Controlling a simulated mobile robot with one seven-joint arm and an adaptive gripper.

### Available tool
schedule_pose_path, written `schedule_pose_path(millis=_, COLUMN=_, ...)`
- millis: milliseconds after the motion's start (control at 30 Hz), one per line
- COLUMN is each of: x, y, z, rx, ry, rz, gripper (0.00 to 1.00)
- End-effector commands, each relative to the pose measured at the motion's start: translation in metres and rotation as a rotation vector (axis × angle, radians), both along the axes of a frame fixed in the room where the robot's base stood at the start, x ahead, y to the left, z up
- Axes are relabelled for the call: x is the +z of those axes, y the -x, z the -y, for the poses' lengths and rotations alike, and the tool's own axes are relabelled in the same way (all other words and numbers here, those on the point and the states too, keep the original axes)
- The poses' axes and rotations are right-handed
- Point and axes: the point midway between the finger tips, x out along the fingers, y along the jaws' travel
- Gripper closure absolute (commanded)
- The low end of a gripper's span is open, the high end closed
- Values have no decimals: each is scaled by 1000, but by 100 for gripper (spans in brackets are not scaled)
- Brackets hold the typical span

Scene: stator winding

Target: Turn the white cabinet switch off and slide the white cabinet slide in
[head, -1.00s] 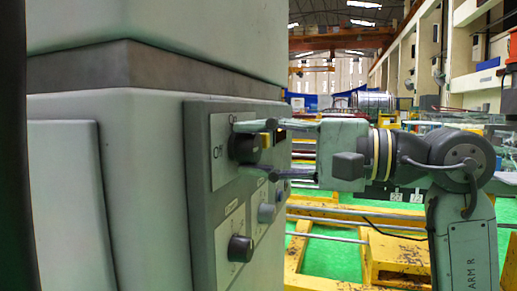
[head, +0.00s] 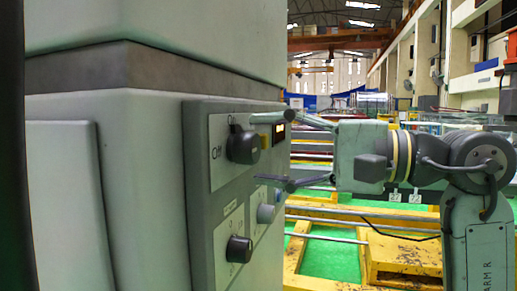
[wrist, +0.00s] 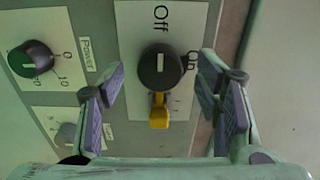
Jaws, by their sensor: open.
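The white cabinet switch is a round black knob (head: 243,147) on the grey panel of the white cabinet (head: 135,195). In the wrist view the knob (wrist: 160,70) has its white mark pointing at the "Off" label. A yellow tab (wrist: 159,112) sits beside the knob and also shows in the head view (head: 265,141); I cannot tell whether it is the slide. My gripper (head: 256,148) is open and empty, in front of the panel. Its fingers stand on either side of the knob in the wrist view (wrist: 160,78), apart from it.
A second black knob (wrist: 33,61), marked "Power", and a grey knob (wrist: 67,134) sit on the same panel. Yellow floor frames (head: 400,262) stand behind my arm.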

Motion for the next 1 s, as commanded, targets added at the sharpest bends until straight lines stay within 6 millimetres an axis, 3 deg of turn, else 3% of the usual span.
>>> schedule_pose_path(millis=200, x=1, y=15, z=47, rx=-4, ry=-3, rz=-1, gripper=42)
schedule_pose_path(millis=400, x=0, y=26, z=80, rx=-2, ry=-2, rz=0, gripper=42)
schedule_pose_path(millis=600, x=0, y=30, z=93, rx=1, ry=0, rz=0, gripper=42)
schedule_pose_path(millis=1000, x=0, y=30, z=93, rx=0, ry=0, rz=0, gripper=42)
